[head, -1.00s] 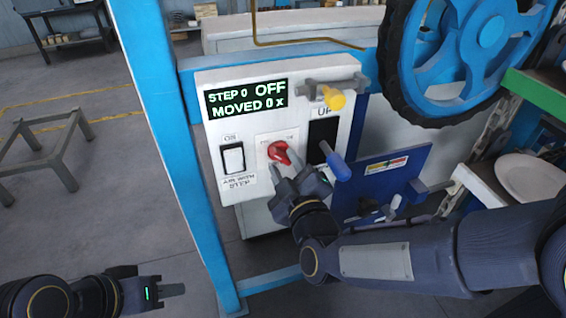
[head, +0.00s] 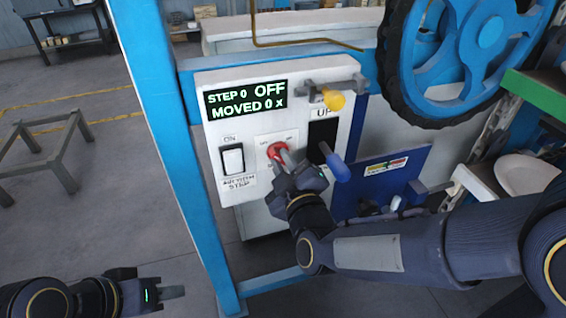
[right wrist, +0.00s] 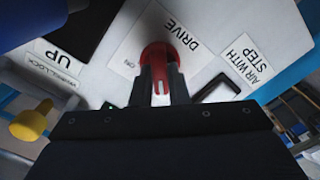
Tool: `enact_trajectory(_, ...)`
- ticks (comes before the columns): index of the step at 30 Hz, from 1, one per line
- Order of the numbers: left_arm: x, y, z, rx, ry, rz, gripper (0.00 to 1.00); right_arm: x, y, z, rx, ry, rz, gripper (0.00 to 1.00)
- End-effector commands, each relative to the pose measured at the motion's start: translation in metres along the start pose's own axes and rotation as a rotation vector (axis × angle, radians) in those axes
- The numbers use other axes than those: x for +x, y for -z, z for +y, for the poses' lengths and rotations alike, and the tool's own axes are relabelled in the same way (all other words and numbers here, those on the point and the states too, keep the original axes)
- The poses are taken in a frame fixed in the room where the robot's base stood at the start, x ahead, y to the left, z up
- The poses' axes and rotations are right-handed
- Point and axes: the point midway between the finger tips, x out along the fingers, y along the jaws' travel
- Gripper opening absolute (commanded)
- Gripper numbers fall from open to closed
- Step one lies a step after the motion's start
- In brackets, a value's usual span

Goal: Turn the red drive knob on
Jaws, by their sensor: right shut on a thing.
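The red drive knob (head: 277,151) sits on a white plate in the lower middle of the control panel (head: 222,134). My right gripper (head: 284,160) is at the knob, its fingers on either side of it. In the right wrist view the fingers close on the red knob (right wrist: 163,66), below a label reading DRIVE. The display (head: 246,98) reads STEP 0, OFF and MOVED 0 x. My left gripper (head: 172,293) is low at the far left, away from the panel; its finger gap is not clear.
A white rocker switch (head: 232,158) is left of the knob. A black slot with a blue-tipped lever (head: 338,168) is close on the right, with a yellow knob (head: 334,99) above. A blue post (head: 170,130) stands left of the panel. A large blue wheel (head: 482,45) is at upper right.

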Motion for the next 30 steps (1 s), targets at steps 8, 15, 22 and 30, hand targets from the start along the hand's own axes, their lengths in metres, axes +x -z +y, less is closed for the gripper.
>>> enact_trajectory(8, 0.009, -0.004, -0.004, 0.000, 0.000, 0.000, 0.36, 0.000, -0.002, -0.001, 0.116, -0.001, 0.000, 0.00)
enact_trajectory(15, 0.021, -0.011, -0.009, 0.000, 0.000, 0.000, 0.36, 0.000, -0.003, -0.001, 0.318, -0.002, 0.001, 0.00)
enact_trajectory(22, 0.033, -0.017, -0.015, 0.000, 0.000, 0.000, 0.36, 0.000, -0.003, 0.000, 0.538, -0.001, 0.001, 0.00)
enact_trajectory(30, 0.048, -0.024, -0.022, 0.000, 0.000, 0.000, 0.36, 0.000, -0.004, 0.000, 0.794, -0.002, 0.000, 0.00)
